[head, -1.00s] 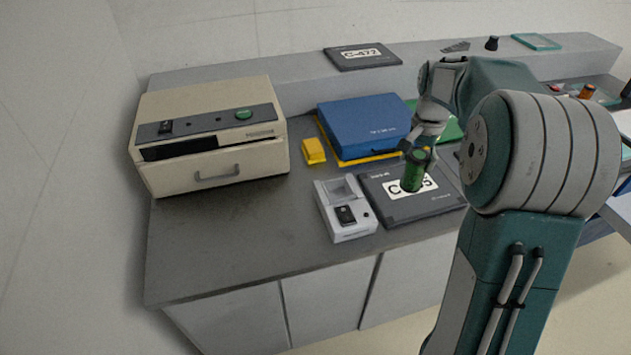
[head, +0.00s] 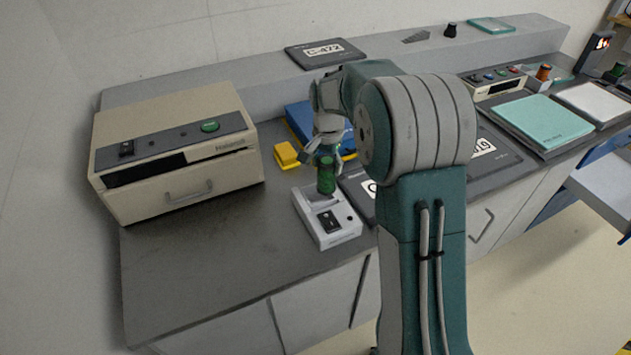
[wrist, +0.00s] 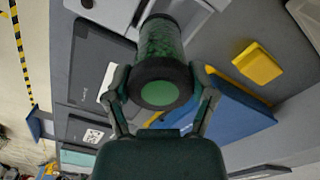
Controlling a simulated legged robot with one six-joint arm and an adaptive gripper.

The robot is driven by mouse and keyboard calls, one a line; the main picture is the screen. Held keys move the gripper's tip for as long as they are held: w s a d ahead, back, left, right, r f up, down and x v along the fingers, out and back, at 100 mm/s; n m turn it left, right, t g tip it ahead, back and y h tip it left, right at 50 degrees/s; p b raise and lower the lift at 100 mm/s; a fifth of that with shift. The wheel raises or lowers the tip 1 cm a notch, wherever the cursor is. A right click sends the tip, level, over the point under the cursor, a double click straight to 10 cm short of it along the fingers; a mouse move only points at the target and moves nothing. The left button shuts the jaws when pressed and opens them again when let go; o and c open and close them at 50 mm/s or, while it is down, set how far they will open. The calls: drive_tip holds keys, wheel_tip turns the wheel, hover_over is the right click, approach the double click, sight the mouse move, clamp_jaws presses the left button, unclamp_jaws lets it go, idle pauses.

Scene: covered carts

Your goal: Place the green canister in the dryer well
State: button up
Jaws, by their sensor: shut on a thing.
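The green canister (head: 326,176) is upright in my gripper (head: 325,152), which is shut on it. In the head view the canister's lower end is over or at the back part of the small white device (head: 328,222), where the well is. I cannot tell if it is inside or just above. In the wrist view the canister (wrist: 160,60) shows its dark rim and green end between my two fingers (wrist: 160,88). The white device (wrist: 203,18) shows partly at the top, and the canister hides the well.
A beige box machine (head: 175,150) stands at the left. A yellow block (head: 286,154) and a blue case (head: 298,117) lie behind the canister. Dark labelled plates (head: 355,184) lie to the right. The counter's front left is bare.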

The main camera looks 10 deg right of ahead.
sight(320, 180)
drive_tip(key=f, duration=0.1)
drive_tip(key=a+f, duration=0.1)
drive_tip(key=f, duration=0.1)
drive_tip(key=shift+w+a, duration=0.25)
drive_tip(key=shift+w, duration=0.15)
drive_tip(key=shift+o, duration=0.2)
drive_tip(key=f, duration=0.2)
drive_tip(key=shift+a+f, duration=0.2)
drive_tip(key=shift+f, duration=0.2)
drive_tip(key=shift+o, duration=0.4)
drive_tip(key=shift+s+a+f, duration=0.1)
drive_tip(key=shift+a+f, duration=0.05)
drive_tip(key=shift+f, duration=0.15)
drive_tip(key=shift+o, duration=0.2)
drive_tip(key=shift+a+f, duration=0.1)
drive_tip(key=shift+a, duration=0.05)
drive_tip(key=o, duration=1)
drive_tip(key=shift+d, duration=0.35)
drive_tip(key=shift+d+r, duration=0.1)
drive_tip(key=shift+r, duration=0.4)
drive_tip(key=r, duration=1.1)
drive_tip(key=shift+a+r, duration=0.2)
drive_tip(key=shift+r, duration=0.1)
